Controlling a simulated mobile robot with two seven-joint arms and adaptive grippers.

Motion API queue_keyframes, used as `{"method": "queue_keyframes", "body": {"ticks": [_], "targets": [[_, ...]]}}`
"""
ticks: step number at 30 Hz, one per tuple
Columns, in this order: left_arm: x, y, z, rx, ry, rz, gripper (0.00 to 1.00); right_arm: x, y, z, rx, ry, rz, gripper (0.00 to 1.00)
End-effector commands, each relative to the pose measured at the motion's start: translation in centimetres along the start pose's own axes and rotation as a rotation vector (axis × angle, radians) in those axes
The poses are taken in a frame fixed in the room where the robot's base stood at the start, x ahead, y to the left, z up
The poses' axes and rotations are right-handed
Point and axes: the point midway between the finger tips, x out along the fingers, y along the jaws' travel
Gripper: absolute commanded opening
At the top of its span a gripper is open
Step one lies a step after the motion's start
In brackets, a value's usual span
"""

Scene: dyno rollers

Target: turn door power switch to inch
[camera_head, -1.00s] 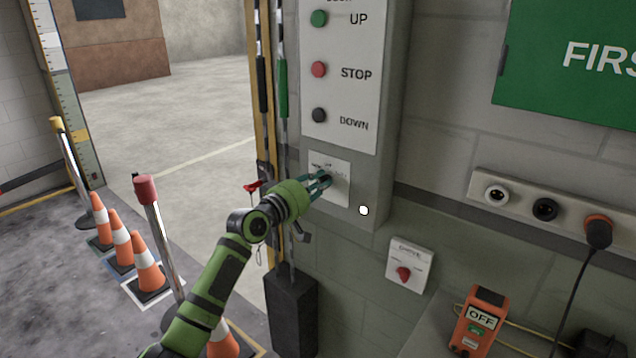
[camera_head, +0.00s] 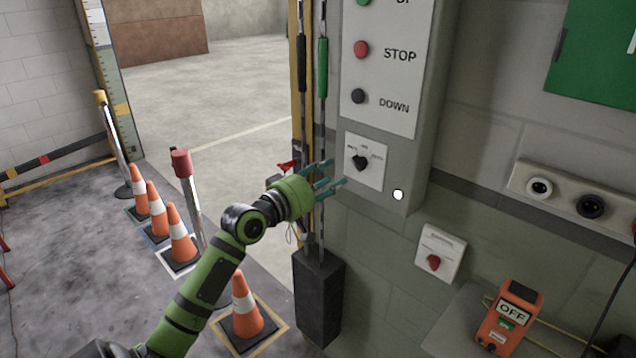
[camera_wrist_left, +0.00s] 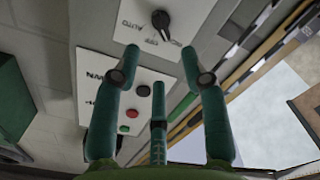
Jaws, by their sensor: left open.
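The door power switch is a black rotary knob (camera_head: 361,162) on a small white plate (camera_head: 376,180) low on the grey control box. The lettering above the knob is too small to read in the head view. The knob also shows in the left wrist view (camera_wrist_left: 160,19), upside down and beyond the fingertips. My left gripper (camera_head: 333,177) is open, with its teal fingers pointing at the plate from the left. Its fingers are apart from the knob and hold nothing. In the left wrist view the open fingers (camera_wrist_left: 165,70) spread below the knob. My right gripper is out of view.
STOP (camera_head: 361,49) and DOWN (camera_head: 358,96) buttons sit above the plate. Vertical rods and a red handle (camera_head: 287,168) stand left of it. A lower red knob plate (camera_head: 440,255) and an orange OFF device (camera_head: 511,318) are at right. Cones (camera_head: 180,238) stand at left.

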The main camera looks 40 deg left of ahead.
Motion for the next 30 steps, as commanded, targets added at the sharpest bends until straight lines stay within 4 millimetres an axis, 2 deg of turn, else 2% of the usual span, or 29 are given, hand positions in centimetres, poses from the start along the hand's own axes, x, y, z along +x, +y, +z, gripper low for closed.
{"method": "queue_keyframes", "body": {"ticks": [3,9,26,28,30], "targets": [[-1.8,-0.1,0.1,0.0,-0.001,-0.001,0.44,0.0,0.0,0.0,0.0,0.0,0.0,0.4],[-3.1,0.0,0.0,0.0,0.0,0.0,0.44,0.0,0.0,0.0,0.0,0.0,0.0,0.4],[-3.2,0.0,0.0,0.0,0.0,0.001,0.44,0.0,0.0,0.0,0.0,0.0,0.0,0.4],[-3.2,-0.3,0.2,0.0,-0.001,-0.006,0.44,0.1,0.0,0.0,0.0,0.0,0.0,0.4],[-3.0,-1.7,0.8,0.0,-0.005,-0.029,0.44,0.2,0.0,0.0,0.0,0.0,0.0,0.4]]}}
